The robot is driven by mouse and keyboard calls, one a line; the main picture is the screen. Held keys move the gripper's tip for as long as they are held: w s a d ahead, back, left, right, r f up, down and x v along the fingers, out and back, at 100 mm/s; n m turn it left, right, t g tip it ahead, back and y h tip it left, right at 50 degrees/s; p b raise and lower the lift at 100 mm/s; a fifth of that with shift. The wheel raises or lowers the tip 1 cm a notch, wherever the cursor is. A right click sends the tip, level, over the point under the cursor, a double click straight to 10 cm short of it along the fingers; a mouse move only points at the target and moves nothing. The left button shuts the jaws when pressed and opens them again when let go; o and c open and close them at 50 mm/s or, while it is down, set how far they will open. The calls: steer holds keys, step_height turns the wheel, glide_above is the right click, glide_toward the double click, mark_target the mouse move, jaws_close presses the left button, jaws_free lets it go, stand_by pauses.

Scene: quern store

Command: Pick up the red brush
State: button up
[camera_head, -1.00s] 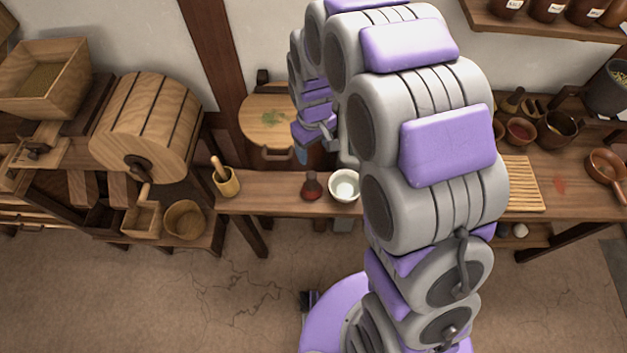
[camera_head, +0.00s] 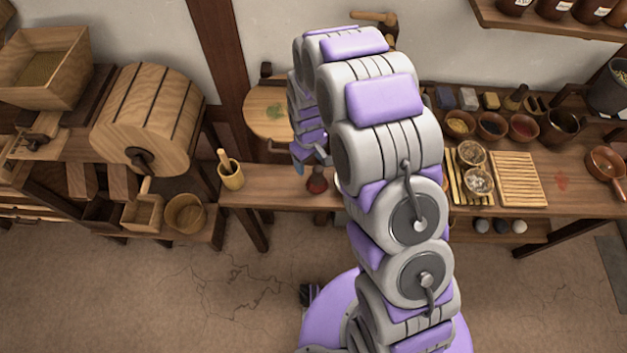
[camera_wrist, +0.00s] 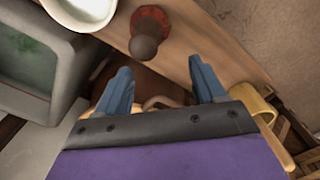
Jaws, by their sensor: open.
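The red brush (camera_head: 317,183) stands on the wooden bench (camera_head: 275,197), just left of my arm in the head view. In the wrist view the red brush (camera_wrist: 147,36) shows a dark brown knob-like handle towards the camera and a red flared base on the bench board. My gripper (camera_wrist: 160,65) is open and empty, its two blue fingers apart. The brush appears just beyond the fingertips, roughly between them but a little to the left. It is not between the fingers. In the head view my gripper (camera_head: 320,161) is small and partly hidden by my arm, close above the brush.
A white bowl (camera_wrist: 88,8) sits close left of the brush in the wrist view. A yellowish mortar (camera_head: 231,177) with a pestle stands left on the bench. Several bowls, a slatted board (camera_head: 517,178) and a pan (camera_head: 606,165) are at right. The bench between mortar and brush is clear.

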mark_target(321, 168)
steer(key=shift+d+f, duration=0.2)
steer(key=shift+f, duration=0.5)
steer(key=shift+d+f, duration=0.15)
steer(key=shift+d, duration=0.2)
steer(key=d+f, duration=0.2)
steer(key=shift+s+d+b, duration=0.2)
steer(key=shift+d+b, duration=0.1)
steer(key=shift+b, duration=0.1)
steer(key=f, duration=0.1)
steer(key=a+f, duration=0.1)
steer(key=f, duration=0.1)
steer(key=shift+a+b, duration=0.15)
steer(key=shift+b, duration=0.15)
steer(key=shift+a, duration=0.35)
steer(key=shift+d+r, duration=0.1)
steer(key=shift+d, duration=0.8)
steer(key=c, duration=0.5)
steer(key=shift+a, duration=0.1)
steer(key=c, duration=0.3)
steer(key=shift+a, duration=0.4)
steer(key=c, duration=0.3)
steer(key=shift+a, duration=0.1)
steer(key=shift+c, duration=0.9)
jaws_close()
